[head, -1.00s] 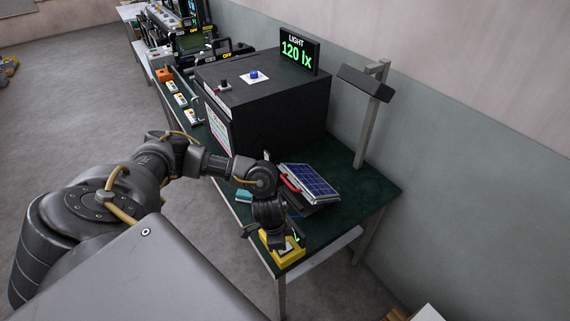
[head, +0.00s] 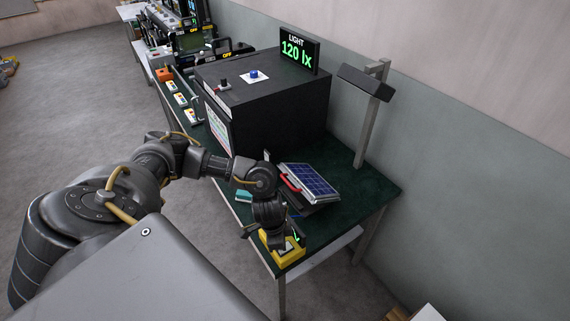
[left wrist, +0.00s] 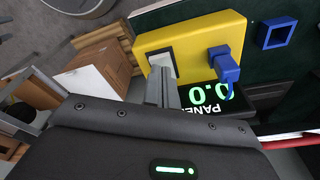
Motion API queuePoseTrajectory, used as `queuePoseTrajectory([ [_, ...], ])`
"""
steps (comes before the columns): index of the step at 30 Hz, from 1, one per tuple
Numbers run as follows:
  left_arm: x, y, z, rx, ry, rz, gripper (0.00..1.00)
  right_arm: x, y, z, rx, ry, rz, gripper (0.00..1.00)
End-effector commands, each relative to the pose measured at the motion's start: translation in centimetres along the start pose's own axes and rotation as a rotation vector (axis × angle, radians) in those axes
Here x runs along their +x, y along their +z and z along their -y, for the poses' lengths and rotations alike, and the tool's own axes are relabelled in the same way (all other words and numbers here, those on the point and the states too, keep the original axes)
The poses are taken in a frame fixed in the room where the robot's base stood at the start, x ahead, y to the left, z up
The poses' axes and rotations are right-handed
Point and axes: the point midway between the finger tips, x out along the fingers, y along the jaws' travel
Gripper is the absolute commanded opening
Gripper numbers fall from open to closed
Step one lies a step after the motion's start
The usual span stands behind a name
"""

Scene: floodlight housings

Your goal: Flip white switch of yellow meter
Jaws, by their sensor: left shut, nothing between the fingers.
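The yellow meter (head: 283,254) sits at the near corner of the green table. In the left wrist view the meter (left wrist: 190,38) fills the upper middle, with a pale switch plate (left wrist: 162,62) on its left and a blue plug (left wrist: 222,66) on its right. A dark display (left wrist: 212,97) reads 0.0 in green. My left gripper (left wrist: 163,85) is shut and empty, its fingertips at the switch plate; whether they touch it I cannot tell. In the head view the gripper (head: 272,232) hangs over the meter and hides part of it. My right gripper is out of view.
A solar panel (head: 309,181) with a red handle lies behind the meter. A large black box (head: 270,115) stands farther back under a sign (head: 299,51) reading 120 lx. A lamp post (head: 374,110) rises at the table's right. Cardboard boxes (left wrist: 95,65) are on the floor.

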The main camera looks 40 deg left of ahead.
Motion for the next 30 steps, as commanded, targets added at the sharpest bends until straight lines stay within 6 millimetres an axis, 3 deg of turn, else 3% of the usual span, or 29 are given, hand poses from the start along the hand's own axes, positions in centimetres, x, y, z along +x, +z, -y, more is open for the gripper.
queuePoseTrajectory([
  [30, 1.0, 0.1, 0.0, -0.001, 0.0, 0.0, 0.0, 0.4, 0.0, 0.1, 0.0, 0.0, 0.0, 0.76],
])
